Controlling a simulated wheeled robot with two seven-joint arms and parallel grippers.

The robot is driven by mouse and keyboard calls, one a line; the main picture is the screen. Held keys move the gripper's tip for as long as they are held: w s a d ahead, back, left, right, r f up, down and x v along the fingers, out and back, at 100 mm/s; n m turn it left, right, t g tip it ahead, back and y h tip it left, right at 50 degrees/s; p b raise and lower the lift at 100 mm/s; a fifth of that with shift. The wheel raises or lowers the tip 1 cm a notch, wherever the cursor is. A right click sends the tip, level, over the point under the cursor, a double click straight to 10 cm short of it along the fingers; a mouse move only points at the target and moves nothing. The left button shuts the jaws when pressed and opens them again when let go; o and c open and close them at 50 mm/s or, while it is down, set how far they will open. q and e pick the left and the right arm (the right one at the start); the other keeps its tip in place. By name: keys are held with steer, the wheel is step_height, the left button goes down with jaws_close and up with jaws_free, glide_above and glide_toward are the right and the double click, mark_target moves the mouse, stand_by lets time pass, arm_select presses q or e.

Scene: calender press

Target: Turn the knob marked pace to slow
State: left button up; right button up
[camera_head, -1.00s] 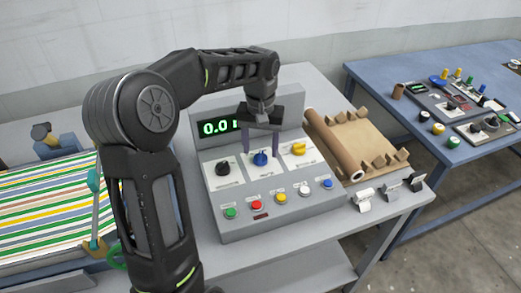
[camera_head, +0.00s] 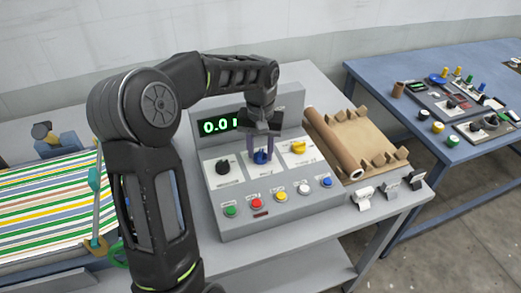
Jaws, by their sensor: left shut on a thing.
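A grey control panel (camera_head: 238,222) stands on the table with three knobs in a row. The blue knob (camera_head: 260,158) is in the middle, between a black knob (camera_head: 222,167) and a yellow knob (camera_head: 298,147). The small labels under the knobs are too small to read surely. My left gripper (camera_head: 260,156) points down from above and is shut on the blue knob, with one finger on each side. The fingers partly hide the knob, so its pointer direction cannot be told. My right gripper is not in view.
A green display (camera_head: 217,126) is partly hidden by my gripper. Several coloured buttons (camera_head: 281,197) line the panel's front. A brown roll (camera_head: 333,144) and small clips (camera_head: 362,198) lie to the right. A blue table (camera_head: 420,75) with other panels stands further right.

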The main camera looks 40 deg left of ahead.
arm_select(q)
jaws_close()
steer(key=shift+n, duration=0.3)
steer(key=shift+n+b, duration=0.55)
steer(key=shift+n, duration=0.25)
steer(key=n, duration=0.2)
steer(key=shift+n+b, duration=0.3)
steer(key=shift+b, duration=0.1)
steer(key=n, duration=0.3)
steer(key=shift+n+b, duration=0.3)
steer(key=shift+n, duration=1.8)
